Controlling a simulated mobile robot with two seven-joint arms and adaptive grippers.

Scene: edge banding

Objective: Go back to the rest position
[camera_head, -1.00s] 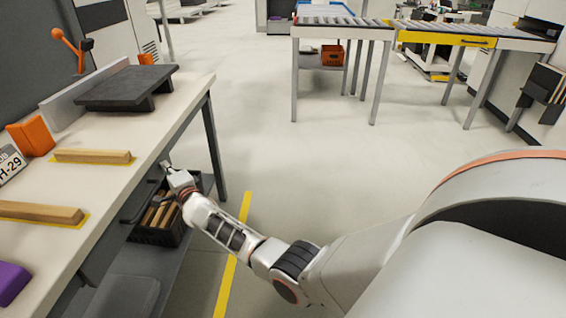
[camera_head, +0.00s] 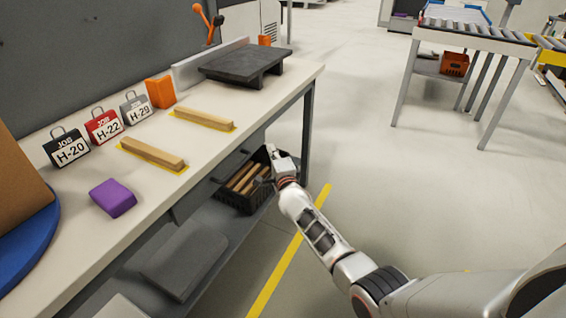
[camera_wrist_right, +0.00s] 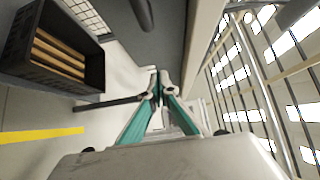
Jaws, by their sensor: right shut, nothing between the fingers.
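My right gripper (camera_head: 270,150) is at the bench's front edge in the head view, beside the bench and clear of the benchtop. In the right wrist view its two teal-sided fingers (camera_wrist_right: 158,74) meet at the tips, shut with nothing between them. My right arm reaches in from the lower right. My left gripper is not in view.
The workbench (camera_head: 215,155) holds two wooden strips (camera_head: 152,154), job tags (camera_head: 103,127), a purple block (camera_head: 113,198), an orange block (camera_head: 161,92) and a dark raised plate (camera_head: 245,62). A black crate (camera_head: 236,200) of wood sits on the lower shelf. The floor right of it is open.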

